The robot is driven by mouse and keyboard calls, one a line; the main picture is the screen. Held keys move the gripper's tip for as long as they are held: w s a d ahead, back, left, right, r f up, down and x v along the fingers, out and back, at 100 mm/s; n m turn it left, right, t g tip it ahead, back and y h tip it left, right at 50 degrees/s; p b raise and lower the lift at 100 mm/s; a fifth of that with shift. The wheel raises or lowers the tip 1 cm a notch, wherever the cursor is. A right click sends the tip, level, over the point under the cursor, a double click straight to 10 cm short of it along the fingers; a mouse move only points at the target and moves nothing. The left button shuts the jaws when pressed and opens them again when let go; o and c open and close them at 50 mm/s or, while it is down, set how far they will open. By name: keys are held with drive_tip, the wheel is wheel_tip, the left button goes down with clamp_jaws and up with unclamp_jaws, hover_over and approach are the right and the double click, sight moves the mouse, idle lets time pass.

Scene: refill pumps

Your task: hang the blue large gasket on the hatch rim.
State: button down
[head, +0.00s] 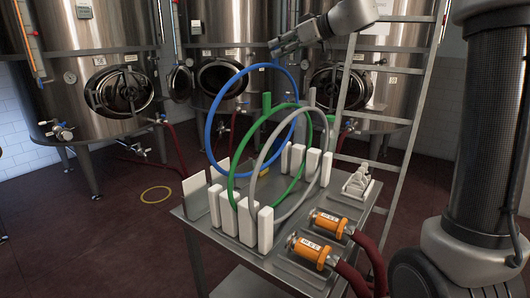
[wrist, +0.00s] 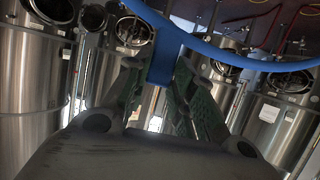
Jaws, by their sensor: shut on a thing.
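The blue large gasket (head: 210,122) hangs upright from my gripper (head: 280,52), which is shut on the tab at its top. In the wrist view the blue tab (wrist: 165,62) sits between the two fingers (wrist: 160,85), and the ring (wrist: 240,57) curves away to the right. In the head view the gasket's lower part is behind the green gasket, near the table's far edge. A tank hatch with a dark opening (head: 218,78) is behind the gasket, apart from it. Other hatches show on the left tank (head: 122,92) and right tank (head: 328,88).
A steel table (head: 250,258) carries white slotted holders (head: 247,222) with a green gasket (head: 233,160) and a grey gasket (head: 252,180). Orange couplings (head: 313,251) with red hoses lie at its front right. A ladder (head: 386,120) stands right. A yellow ring (head: 156,188) lies on open floor.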

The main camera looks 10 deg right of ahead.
wheel_tip(320, 180, up, 30)
drive_tip(key=shift+f, duration=0.15)
idle(2.6)
drive_tip(key=shift+s+d, duration=0.1)
drive_tip(key=s+d, duration=1.5)
drive_tip(key=shift+s+d, duration=0.2)
drive_tip(key=shift+d, duration=0.05)
idle(1.1)
idle(1.1)
